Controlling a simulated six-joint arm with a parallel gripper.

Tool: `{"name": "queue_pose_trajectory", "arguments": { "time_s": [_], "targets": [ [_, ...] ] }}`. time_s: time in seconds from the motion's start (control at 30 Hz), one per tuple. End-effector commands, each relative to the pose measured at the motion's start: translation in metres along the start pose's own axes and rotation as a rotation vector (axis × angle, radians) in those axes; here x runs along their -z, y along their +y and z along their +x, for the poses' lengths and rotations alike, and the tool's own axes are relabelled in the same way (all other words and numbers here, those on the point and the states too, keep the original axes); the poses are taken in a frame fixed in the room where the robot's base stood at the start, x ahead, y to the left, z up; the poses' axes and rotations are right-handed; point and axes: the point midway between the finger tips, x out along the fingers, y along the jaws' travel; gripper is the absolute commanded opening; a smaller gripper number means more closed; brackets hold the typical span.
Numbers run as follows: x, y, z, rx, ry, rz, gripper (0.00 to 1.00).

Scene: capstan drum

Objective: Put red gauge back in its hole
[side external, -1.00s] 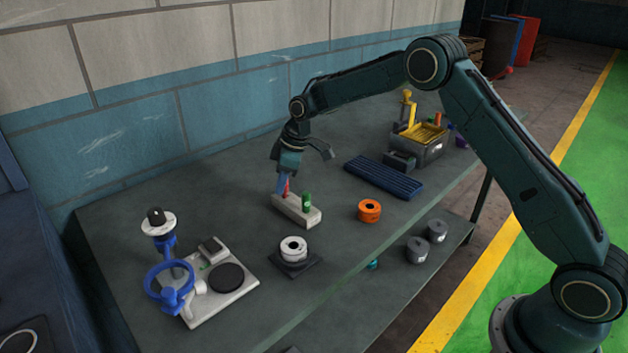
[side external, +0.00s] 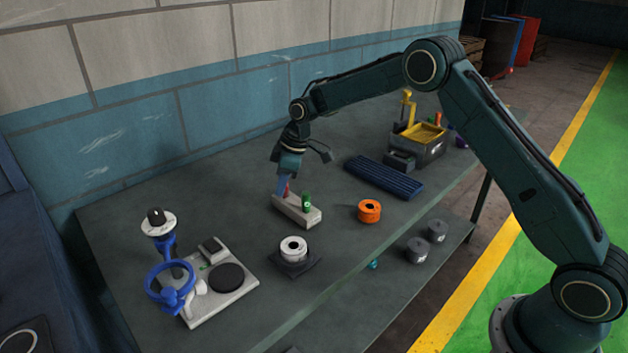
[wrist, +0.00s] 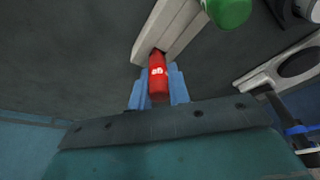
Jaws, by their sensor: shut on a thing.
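The red gauge (wrist: 157,76) is a small red cylinder with a white mark, held between the blue fingers of my gripper (wrist: 158,88). In the wrist view its far end meets the end of the pale gauge block (wrist: 172,25); how deep it sits in a hole I cannot tell. In the side view my gripper (side external: 284,186) is low at the block's left end, and a bit of the red gauge (side external: 287,191) shows beside the fingers.
A white spool on a dark square base (side external: 293,249) stands in front of the block. An orange spool (side external: 369,211) is to the right. A blue ribbed mat (side external: 384,177) and a grey bin (side external: 421,147) lie behind. A blue and white device (side external: 200,285) stands at left.

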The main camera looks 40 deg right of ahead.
Motion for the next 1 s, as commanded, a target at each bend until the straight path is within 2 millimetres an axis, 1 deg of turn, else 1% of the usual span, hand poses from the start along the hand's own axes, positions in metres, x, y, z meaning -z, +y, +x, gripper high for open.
{"name": "queue_pose_trajectory", "arguments": {
  "time_s": [0.4,1.0],
  "targets": [
    [-0.0019,-0.0002,0.0057,0.001,-0.001,0.0,0.0],
    [-0.0018,0.0001,0.0062,0.0,0.0,0.0,0.0]
  ]
}}
